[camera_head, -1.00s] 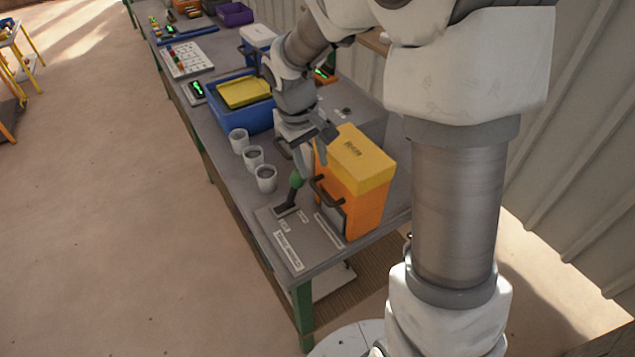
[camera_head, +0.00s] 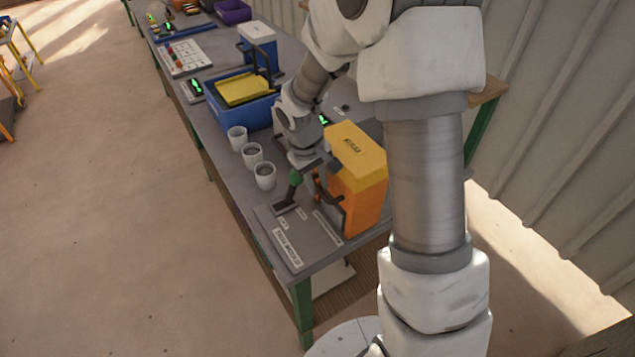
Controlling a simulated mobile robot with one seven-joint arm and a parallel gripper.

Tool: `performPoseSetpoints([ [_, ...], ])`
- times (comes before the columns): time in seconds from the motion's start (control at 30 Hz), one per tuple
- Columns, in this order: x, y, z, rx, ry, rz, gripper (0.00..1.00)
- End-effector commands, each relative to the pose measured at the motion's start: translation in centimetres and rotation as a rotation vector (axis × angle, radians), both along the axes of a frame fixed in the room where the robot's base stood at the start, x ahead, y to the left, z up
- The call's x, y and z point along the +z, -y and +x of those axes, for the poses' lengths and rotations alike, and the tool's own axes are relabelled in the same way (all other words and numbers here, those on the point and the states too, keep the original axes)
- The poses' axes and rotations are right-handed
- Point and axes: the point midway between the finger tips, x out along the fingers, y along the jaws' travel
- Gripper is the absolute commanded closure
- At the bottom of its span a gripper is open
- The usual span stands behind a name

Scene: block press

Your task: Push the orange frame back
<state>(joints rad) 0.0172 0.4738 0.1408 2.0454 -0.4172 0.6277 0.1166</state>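The orange press housing (camera_head: 368,205) stands upright near the table's near right end, under a yellow top (camera_head: 357,152). A dark bent bar (camera_head: 330,203) with a small orange piece (camera_head: 317,186) shows at its left front side; I cannot tell which part is the orange frame. My gripper (camera_head: 318,168) is low at the housing's left side, close to the bar. Its fingers are partly hidden, so I cannot tell whether they are open, shut or touching the bar. A black lever with a green knob (camera_head: 295,178) stands just left of my gripper.
Three white cups (camera_head: 252,154) stand along the table's left edge. Behind them is a blue bin (camera_head: 243,108) with yellow content. The labelled grey plate (camera_head: 290,238) at the front is mostly clear. A corrugated wall (camera_head: 560,150) is on the right.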

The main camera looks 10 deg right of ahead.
Motion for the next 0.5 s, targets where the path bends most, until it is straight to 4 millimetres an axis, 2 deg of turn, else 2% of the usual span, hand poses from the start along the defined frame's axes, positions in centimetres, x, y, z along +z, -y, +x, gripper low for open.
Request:
performPoseSetpoints([
  [0.03, 0.01, 0.0, 0.0, 0.0, 0.0, 0.0, 0.85],
  [0.1, 0.02, 0.0, 0.0, 0.0, 0.0, 0.0, 0.98],
  [0.13, 0.02, 0.0, 0.0, 0.0, 0.0, 0.0, 1.0],
  [0.5, 0.05, -0.01, 0.01, 0.0, 0.0, 0.0, 1.0],
])
